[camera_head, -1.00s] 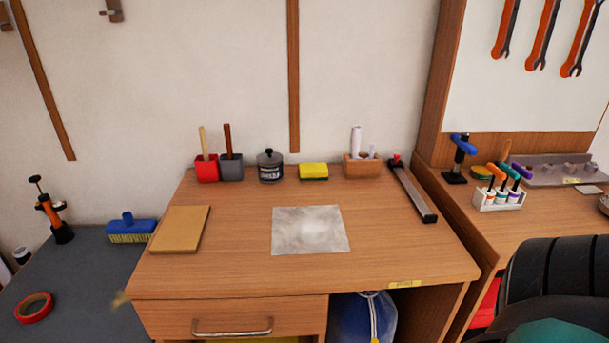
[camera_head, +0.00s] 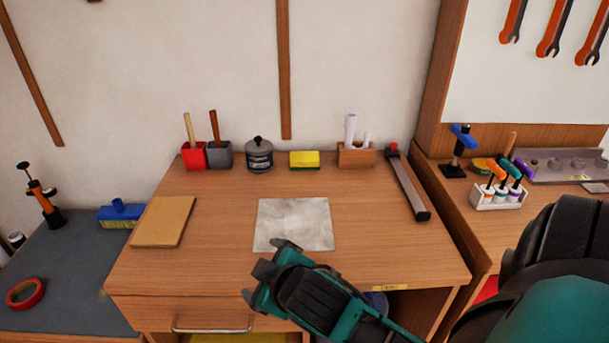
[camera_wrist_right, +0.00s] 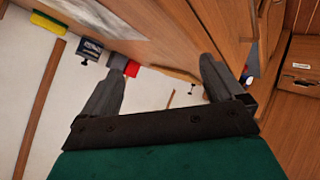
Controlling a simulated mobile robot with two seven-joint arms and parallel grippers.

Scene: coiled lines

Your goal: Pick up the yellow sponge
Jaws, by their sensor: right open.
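The yellow sponge (camera_head: 304,160) with a dark underside lies at the back of the wooden desk, between a dark lidded pot and a wooden holder. It also shows in the right wrist view (camera_wrist_right: 47,22) at the upper left. My right gripper (camera_head: 266,268) is over the front of the desk, well short of the sponge. In the right wrist view its two fingers (camera_wrist_right: 160,85) are wide apart with nothing between them. My left gripper is not in view.
The dark pot (camera_head: 259,154) and the wooden holder with paper rolls (camera_head: 357,155) flank the sponge. A grey sheet (camera_head: 294,222) lies mid-desk, a tan board (camera_head: 163,221) at left. A long metal bar (camera_head: 408,185) lies at right.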

